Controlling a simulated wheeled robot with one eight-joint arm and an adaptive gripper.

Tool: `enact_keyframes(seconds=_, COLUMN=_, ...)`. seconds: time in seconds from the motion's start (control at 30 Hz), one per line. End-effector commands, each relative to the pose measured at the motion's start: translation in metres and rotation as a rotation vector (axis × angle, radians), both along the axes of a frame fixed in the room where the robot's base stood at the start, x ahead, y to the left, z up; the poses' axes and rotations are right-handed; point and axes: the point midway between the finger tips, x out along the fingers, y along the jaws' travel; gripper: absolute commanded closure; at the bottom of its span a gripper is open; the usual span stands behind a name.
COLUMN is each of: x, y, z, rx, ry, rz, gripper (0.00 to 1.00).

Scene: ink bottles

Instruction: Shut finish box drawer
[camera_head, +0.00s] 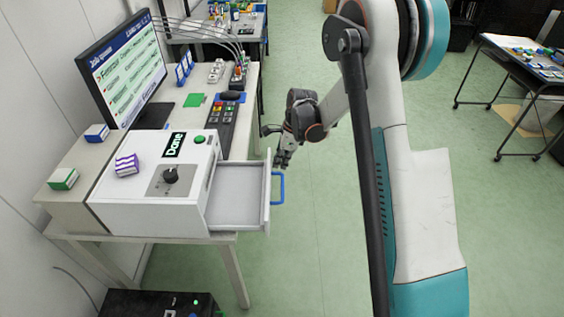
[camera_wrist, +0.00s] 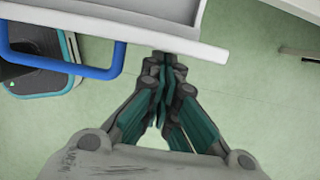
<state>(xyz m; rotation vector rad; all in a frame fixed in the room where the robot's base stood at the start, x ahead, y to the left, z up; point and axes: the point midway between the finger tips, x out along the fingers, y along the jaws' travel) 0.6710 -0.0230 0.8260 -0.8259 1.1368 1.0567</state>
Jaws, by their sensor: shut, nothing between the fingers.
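The finish box (camera_head: 140,196) is a white unit with a black dial and a green button on the table. Its drawer (camera_head: 236,190) is pulled out to the right and looks empty. A blue handle (camera_head: 281,188) is on the drawer front. In the wrist view the drawer front (camera_wrist: 205,47) crosses the top, with the blue handle (camera_wrist: 60,66) at the left. My gripper (camera_head: 281,162) is at the far end of the drawer front, beside the handle and not around it. In the wrist view my gripper (camera_wrist: 166,68) is shut and empty, its tips at the drawer front; contact is unclear.
Small boxes, one purple-striped (camera_head: 127,164) and one green (camera_head: 63,179), sit at the box's top and left. A monitor (camera_head: 122,68) and keyboard (camera_head: 221,125) stand behind. The floor right of the drawer is clear, apart from my arm.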

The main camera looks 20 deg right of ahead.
Motion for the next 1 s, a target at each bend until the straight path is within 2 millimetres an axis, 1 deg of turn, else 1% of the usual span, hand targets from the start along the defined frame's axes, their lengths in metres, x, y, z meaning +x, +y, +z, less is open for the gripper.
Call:
enact_keyframes(seconds=0.17, x=0.006, y=0.020, z=0.000, rx=0.000, ry=0.000, rz=0.004, gripper=1.00)
enact_keyframes(seconds=0.27, x=0.013, y=0.042, z=0.000, rx=0.001, ry=0.000, rz=0.006, gripper=1.00)
enact_keyframes(seconds=0.5, x=0.032, y=0.100, z=0.000, rx=0.001, ry=0.000, rz=0.005, gripper=1.00)
enact_keyframes(seconds=0.6, x=0.039, y=0.121, z=0.000, rx=0.000, ry=0.001, rz=0.005, gripper=1.00)
enact_keyframes(seconds=0.7, x=0.045, y=0.138, z=0.000, rx=0.001, ry=0.000, rz=0.003, gripper=1.00)
enact_keyframes(seconds=0.83, x=0.049, y=0.152, z=0.000, rx=0.000, ry=0.000, rz=0.002, gripper=1.00)
enact_keyframes(seconds=1.0, x=0.052, y=0.160, z=0.000, rx=0.001, ry=-0.001, rz=0.001, gripper=1.00)
